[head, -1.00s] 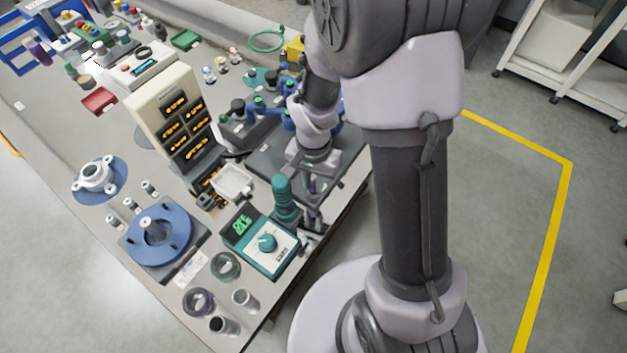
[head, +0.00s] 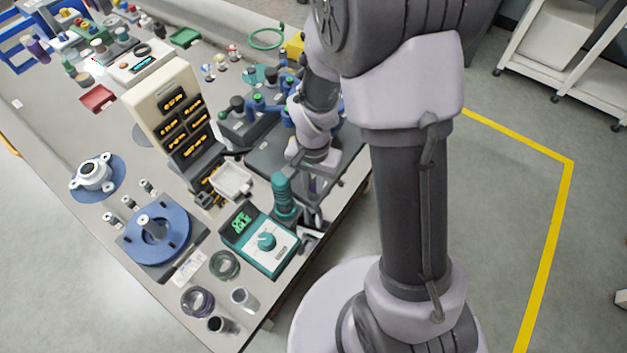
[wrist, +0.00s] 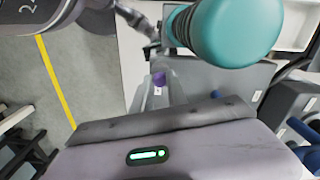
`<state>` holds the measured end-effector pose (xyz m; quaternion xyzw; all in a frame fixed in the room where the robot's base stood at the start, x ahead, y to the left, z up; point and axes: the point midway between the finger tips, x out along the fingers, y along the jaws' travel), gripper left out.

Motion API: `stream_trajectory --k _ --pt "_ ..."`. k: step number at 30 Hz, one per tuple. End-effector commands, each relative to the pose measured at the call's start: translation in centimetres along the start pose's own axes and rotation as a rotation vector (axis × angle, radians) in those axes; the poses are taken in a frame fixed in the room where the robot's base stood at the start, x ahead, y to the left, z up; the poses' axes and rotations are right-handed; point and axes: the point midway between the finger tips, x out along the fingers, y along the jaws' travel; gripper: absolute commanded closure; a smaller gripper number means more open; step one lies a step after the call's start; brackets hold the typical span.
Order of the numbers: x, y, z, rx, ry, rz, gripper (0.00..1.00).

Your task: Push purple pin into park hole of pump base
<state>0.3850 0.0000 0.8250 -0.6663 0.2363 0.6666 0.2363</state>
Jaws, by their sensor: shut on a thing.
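My gripper (wrist: 158,92) is shut on the purple pin (wrist: 158,78), whose purple top shows between the fingers in the wrist view. The pin's lower end is hidden. In the head view my gripper (head: 314,186) points down at the table's right edge, just behind a teal-handled tool. I cannot make out the pin there. A blue round base (head: 140,248) with a raised centre and small dark holes sits on a grey plate at the left, well away from my gripper. I cannot tell for sure whether it is the pump base, and no park hole is clear.
The teal handle (wrist: 235,30) stands close beside my gripper. A teal meter (head: 262,245) with a knob and lit display lies in front. A white tray (head: 232,180), a tall cream unit (head: 165,105) and several small cups crowd the table. Floor at the right is clear.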

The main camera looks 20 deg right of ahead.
Motion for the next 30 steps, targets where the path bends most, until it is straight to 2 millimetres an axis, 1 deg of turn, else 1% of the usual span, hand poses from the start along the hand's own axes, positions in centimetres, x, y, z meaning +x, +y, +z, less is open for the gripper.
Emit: stream_trajectory --k 17,18,20,21,22,30 --pt "0.36 0.0 0.0 0.0 0.0 0.0 1.0" --pt "0.35 0.0 0.0 0.0 0.0 0.0 0.78" --pt "0.33 0.0 0.0 0.0 0.0 0.0 0.66" --pt "0.32 0.0 0.0 0.0 0.0 0.0 0.58" --pt "0.32 0.0 0.0 0.0 0.0 0.0 0.56" --pt "0.26 0.0 0.0 0.0 0.0 0.0 0.56"
